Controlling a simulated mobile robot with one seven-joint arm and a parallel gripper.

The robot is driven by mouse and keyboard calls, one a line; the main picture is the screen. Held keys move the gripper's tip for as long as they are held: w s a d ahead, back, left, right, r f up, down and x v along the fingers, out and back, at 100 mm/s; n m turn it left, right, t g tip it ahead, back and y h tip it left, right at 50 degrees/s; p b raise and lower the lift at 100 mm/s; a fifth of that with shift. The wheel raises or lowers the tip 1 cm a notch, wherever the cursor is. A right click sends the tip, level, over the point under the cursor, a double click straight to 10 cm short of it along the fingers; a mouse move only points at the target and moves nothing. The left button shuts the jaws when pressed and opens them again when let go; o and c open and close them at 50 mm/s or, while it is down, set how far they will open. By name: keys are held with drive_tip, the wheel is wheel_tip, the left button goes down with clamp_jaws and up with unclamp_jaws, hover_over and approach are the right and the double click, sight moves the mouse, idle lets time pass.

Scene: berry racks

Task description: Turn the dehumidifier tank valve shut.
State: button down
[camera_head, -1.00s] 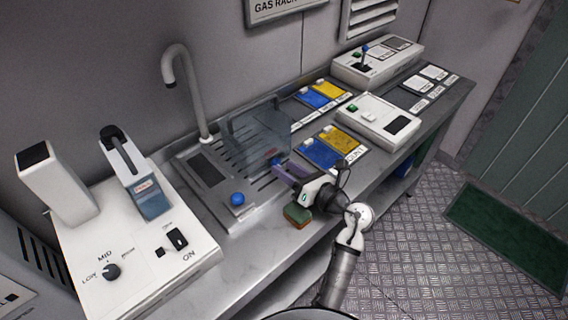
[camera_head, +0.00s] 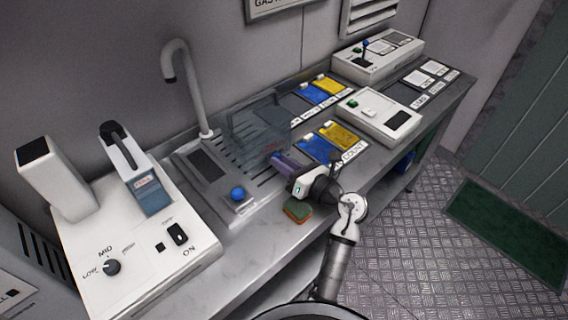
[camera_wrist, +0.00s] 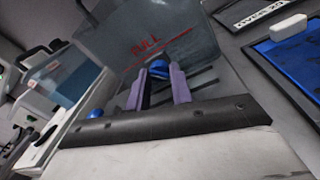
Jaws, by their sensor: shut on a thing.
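The dehumidifier tank (camera_head: 258,120) is a clear grey box on the slotted drain tray. In the wrist view the tank (camera_wrist: 150,32) has a red line and the word FULL. A blue valve knob (camera_wrist: 158,69) sits low on its front, between my purple fingers. My gripper (camera_wrist: 159,80) is shut on this knob. In the head view my gripper (camera_head: 276,160) reaches the tank's lower front, and the fingers mostly hide the knob. I cannot tell how far the valve is turned.
A blue ball-topped control (camera_head: 238,194) stands on the tray's front left. A green and orange sponge (camera_head: 297,210) lies below my wrist at the bench edge. A tall tap (camera_head: 187,85) rises behind. A white dial unit (camera_head: 140,255) fills the left; blue and yellow pads (camera_head: 330,145) lie right.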

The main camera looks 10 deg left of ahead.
drive_tip(key=shift+f+n+b, duration=0.2)
drive_tip(key=shift+n+b, duration=0.8)
drive_tip(key=shift+n, duration=0.1)
drive_tip(key=shift+r+n+b, duration=0.25)
drive_tip(key=shift+n+b, duration=0.1)
drive_tip(key=shift+n, duration=0.45)
drive_tip(key=c, duration=1.2)
unclamp_jaws()
drive_tip(key=shift+c, duration=0.2)
